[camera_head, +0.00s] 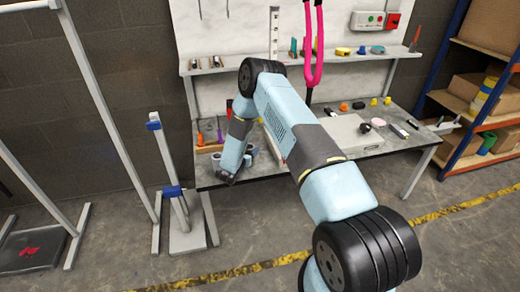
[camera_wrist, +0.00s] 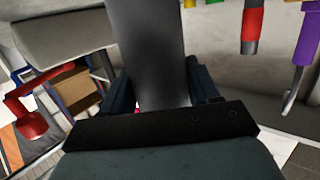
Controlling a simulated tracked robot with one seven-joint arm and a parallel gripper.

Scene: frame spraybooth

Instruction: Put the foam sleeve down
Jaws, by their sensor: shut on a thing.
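The foam sleeve (camera_wrist: 150,55) looks like a dark grey, smooth, roughly tubular piece in the wrist view. It stands between the two fingers of my gripper (camera_wrist: 155,92), which is shut on it. Its lower end is hidden behind the dark gripper body, and its upper end runs out of the picture. In the head view my gripper (camera_head: 228,177) hangs low at the left end of the workbench (camera_head: 365,150). The sleeve cannot be made out there, and whether it touches anything is not clear.
A red-handled tool (camera_wrist: 252,25) and a purple-handled tool (camera_wrist: 304,45) are close by on the right in the wrist view. A shelf (camera_head: 300,62) runs above. A blue-clamped stand (camera_head: 180,190) is left of the bench.

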